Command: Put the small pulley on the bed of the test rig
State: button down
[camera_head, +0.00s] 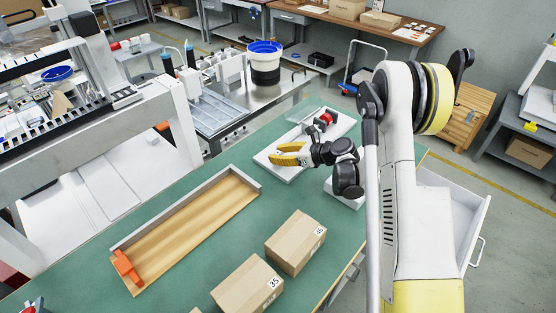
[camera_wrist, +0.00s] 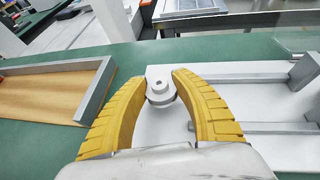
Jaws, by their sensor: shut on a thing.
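The small pulley (camera_wrist: 160,88) is a pale grey stepped round piece with a hole in its top. It sits between the tips of my gripper's curved yellow fingers, which also show in the wrist view (camera_wrist: 159,82). My gripper (camera_head: 279,153) is shut on it, over the left part of the test rig in the head view. The rig's white bed (camera_wrist: 260,100) lies below and behind the fingers, with grey rails (camera_wrist: 265,128) to the right. I cannot tell whether the pulley touches the bed.
A wooden tray with grey edges (camera_head: 190,222) and an orange piece (camera_head: 126,268) lies left on the green table (camera_head: 205,288). Two cardboard boxes (camera_head: 296,243) (camera_head: 246,284) stand near the front. A red part (camera_head: 326,119) is at the rig's far end.

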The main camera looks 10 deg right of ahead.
jog(key=shift+f, duration=0.55)
jog(key=shift+f+b, duration=0.45)
jog(key=c, duration=1)
grip_release()
jog(key=shift+o, duration=0.2)
jog(key=shift+r, duration=0.1)
